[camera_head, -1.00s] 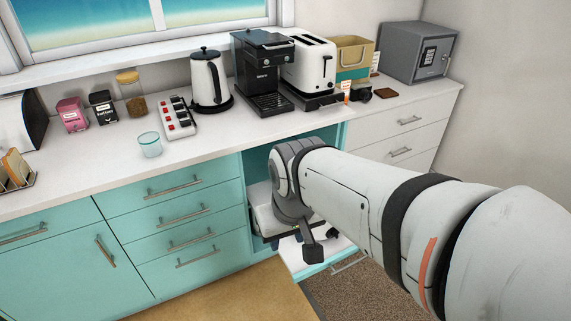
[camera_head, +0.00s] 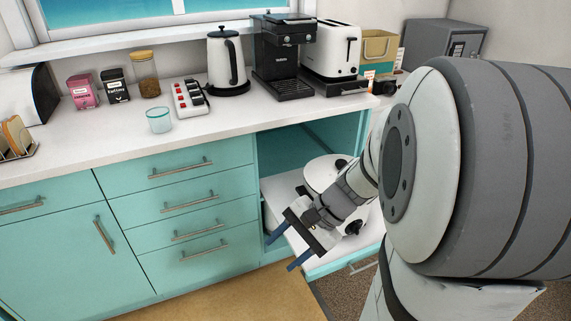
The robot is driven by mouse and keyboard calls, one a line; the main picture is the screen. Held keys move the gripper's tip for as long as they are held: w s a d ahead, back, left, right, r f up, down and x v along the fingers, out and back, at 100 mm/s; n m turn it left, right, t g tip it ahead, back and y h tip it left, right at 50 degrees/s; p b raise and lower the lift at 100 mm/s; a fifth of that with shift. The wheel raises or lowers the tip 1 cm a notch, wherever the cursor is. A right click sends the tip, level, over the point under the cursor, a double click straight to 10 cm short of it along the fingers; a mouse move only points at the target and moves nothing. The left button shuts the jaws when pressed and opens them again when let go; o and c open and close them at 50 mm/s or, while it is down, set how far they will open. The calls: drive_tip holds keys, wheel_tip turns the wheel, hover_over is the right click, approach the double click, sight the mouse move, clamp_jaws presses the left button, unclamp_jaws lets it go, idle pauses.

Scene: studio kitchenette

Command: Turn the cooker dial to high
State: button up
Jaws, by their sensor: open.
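A white rounded appliance, apparently the cooker (camera_head: 322,172), stands on the pulled-out white shelf of an open turquoise cabinet. My gripper and wrist cover much of its front. A small dark round part (camera_head: 352,228) shows right of my wrist; I cannot tell whether it is the dial, and no dial setting is readable. My gripper (camera_head: 280,255) is open, with its two blue-grey fingers apart and nothing between them. It is in front of and left of the cooker, over the front left of the shelf, and points down-left, away from the cooker.
The shelf's front (camera_head: 330,267) juts out over the floor. The counter (camera_head: 100,143) above holds a glass (camera_head: 159,120), a power strip (camera_head: 188,97), a kettle (camera_head: 227,62), a coffee machine (camera_head: 281,58) and a toaster (camera_head: 331,50). Turquoise drawers (camera_head: 190,220) stand left of the shelf.

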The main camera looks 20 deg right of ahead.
drive_tip(key=w+d+f+m+t+y+b, duration=0.35)
drive_tip(key=w+d+f+m+b, duration=0.2)
drive_tip(key=f, duration=0.25)
drive_tip(key=m+t+h+b, duration=1)
drive_tip(key=m+t+b, duration=0.3)
drive_tip(key=m, duration=0.5)
approach(359, 230)
drive_tip(key=w, duration=0.4)
drive_tip(key=w+b, duration=0.1)
drive_tip(key=w, duration=0.4)
drive_tip(key=shift+a+f+b, duration=0.2)
drive_tip(key=shift+a+b, duration=0.15)
drive_tip(key=shift+c, duration=0.4)
